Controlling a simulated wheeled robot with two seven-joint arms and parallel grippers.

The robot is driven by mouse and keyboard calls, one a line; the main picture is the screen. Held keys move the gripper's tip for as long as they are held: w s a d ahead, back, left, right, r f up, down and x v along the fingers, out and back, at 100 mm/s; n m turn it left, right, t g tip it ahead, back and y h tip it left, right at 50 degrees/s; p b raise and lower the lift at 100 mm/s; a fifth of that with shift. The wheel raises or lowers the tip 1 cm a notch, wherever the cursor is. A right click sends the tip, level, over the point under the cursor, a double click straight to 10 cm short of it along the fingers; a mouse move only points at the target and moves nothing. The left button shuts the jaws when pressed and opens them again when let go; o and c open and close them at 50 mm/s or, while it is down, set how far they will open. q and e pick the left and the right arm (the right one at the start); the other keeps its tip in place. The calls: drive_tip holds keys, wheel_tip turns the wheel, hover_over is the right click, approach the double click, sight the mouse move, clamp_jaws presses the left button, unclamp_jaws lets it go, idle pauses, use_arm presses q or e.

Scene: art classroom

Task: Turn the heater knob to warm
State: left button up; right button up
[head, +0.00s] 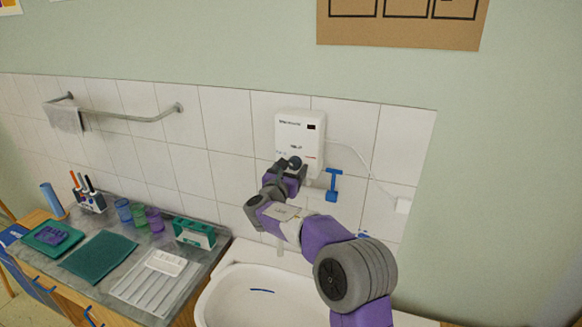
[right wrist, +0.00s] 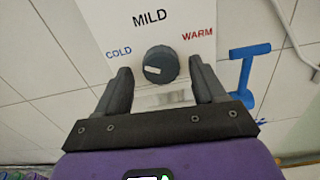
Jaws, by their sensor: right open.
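The white heater box (head: 300,130) hangs on the tiled wall, and its front panel also shows in the right wrist view (right wrist: 98,22). The dark round knob (right wrist: 160,65) sits on it below the label MILD, with COLD to its left and WARM to its right. A pale mark lies on the left part of the knob's face. My right gripper (head: 290,170) is at the heater's lower front. In the right wrist view its open fingers (right wrist: 160,76) stand either side of the knob, with gaps on both sides. My left gripper is not in view.
A blue T-shaped tool (head: 332,186) hangs on the wall just right of the heater. A white sink (head: 225,295) lies below. The counter at left holds a green mat (head: 98,257), cups (head: 139,215) and a drying tray (head: 150,290). A towel rail (head: 135,118) is at left.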

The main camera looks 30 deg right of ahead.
drive_tip(key=shift+s+d+r, duration=0.15)
drive_tip(key=shift+d, duration=0.05)
drive_tip(key=shift+w, duration=0.25)
